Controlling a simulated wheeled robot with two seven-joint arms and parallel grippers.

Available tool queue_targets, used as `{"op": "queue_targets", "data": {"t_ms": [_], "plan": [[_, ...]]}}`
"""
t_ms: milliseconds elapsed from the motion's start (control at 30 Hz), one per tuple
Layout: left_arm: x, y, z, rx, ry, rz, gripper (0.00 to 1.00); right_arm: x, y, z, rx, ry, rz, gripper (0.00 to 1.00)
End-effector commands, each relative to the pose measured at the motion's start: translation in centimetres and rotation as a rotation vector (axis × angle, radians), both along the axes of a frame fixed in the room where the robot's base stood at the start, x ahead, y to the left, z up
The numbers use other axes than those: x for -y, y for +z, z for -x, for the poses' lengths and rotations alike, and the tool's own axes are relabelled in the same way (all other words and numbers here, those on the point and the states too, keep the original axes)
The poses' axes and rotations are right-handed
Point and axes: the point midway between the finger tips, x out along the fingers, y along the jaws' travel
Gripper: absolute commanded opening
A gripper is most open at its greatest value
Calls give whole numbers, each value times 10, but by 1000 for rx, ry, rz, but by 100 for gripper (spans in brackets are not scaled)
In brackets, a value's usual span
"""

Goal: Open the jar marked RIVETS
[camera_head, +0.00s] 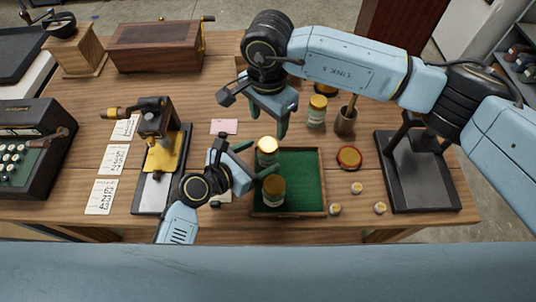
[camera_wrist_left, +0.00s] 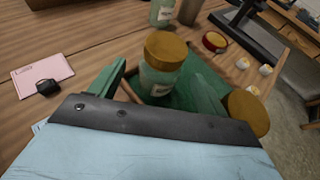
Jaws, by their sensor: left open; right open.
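A glass jar with a gold lid (camera_head: 267,145) stands at the back left of a green-lined tray (camera_head: 300,170); it also shows in the left wrist view (camera_wrist_left: 163,72). A second gold-lidded jar (camera_head: 273,191) stands at the tray's front left; its lid (camera_wrist_left: 248,112) is at the right in the wrist view. No label reads clearly, so I cannot tell which is RIVETS. My left gripper (camera_head: 261,158) is open, beside the back jar, with one green finger left of it in the wrist view. My right gripper (camera_head: 270,126) is open, pointing down just behind and above that jar.
Another jar (camera_head: 317,112) stands behind the tray near a wooden cup with a tool (camera_head: 345,121). A red-rimmed round dish (camera_head: 349,157) and small knobs (camera_head: 357,188) lie right. A press (camera_head: 160,150) stands left; a dark stand (camera_head: 418,170) stands right.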

Motion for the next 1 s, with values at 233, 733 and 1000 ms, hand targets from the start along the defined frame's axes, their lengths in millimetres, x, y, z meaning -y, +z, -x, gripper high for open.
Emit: {"op": "queue_targets", "data": {"t_ms": [233, 733, 1000], "plan": [[22, -12, -21, -1, -1, 1, 76, 0, 0, 0, 0, 0, 0, 61], [27, -16, -26, 0, 0, 0, 68, 0, 0, 0, 0, 0, 0, 61], [27, -16, -26, -1, 0, -1, 33, 0, 0, 0, 0, 0, 0, 61]]}}
